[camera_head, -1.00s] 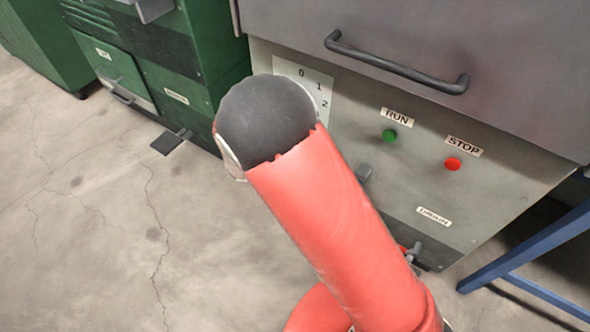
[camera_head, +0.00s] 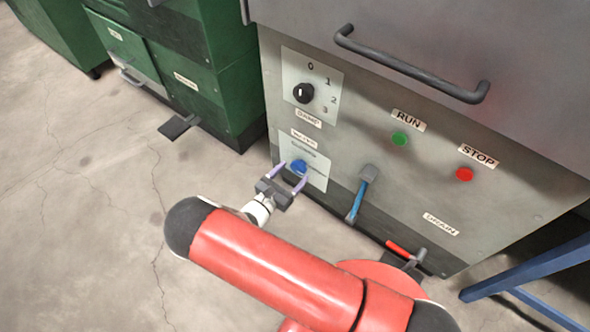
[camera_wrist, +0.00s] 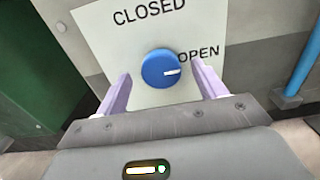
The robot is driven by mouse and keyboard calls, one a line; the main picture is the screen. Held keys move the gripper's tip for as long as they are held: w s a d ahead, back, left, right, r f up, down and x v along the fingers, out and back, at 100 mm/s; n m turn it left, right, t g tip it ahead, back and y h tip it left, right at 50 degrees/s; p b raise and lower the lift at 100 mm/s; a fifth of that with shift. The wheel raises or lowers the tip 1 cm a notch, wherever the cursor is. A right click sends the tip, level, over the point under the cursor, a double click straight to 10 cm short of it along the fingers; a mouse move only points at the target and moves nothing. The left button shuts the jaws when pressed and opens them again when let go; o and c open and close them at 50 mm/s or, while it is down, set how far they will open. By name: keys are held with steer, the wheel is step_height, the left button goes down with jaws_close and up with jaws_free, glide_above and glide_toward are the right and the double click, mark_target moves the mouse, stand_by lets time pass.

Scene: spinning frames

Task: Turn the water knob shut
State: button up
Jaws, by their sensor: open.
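The water knob (camera_head: 299,167) is a small round blue knob on a pale label plate (camera_head: 317,172), low on the front of the grey machine. In the wrist view the blue knob (camera_wrist: 161,69) has a white mark pointing right, toward the word OPEN; the word CLOSED stands above it. My gripper (camera_head: 288,176) is open, with its two purple fingers to either side of the knob. In the wrist view my gripper (camera_wrist: 160,84) has one finger left and one right of the knob, with gaps visible. Whether the fingertips reach the plate, I cannot tell.
A black dial (camera_head: 303,93) numbered 0 to 3 is above the knob. A blue-handled lever (camera_head: 358,195) is just right of it. Green RUN (camera_head: 400,138) and red STOP (camera_head: 464,174) buttons sit further right. A grey pedal (camera_head: 179,126) sticks out at left.

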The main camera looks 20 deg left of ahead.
steer(key=shift+x, duration=1.1)
steer(key=shift+c, duration=0.3)
steer(key=c, duration=0.9)
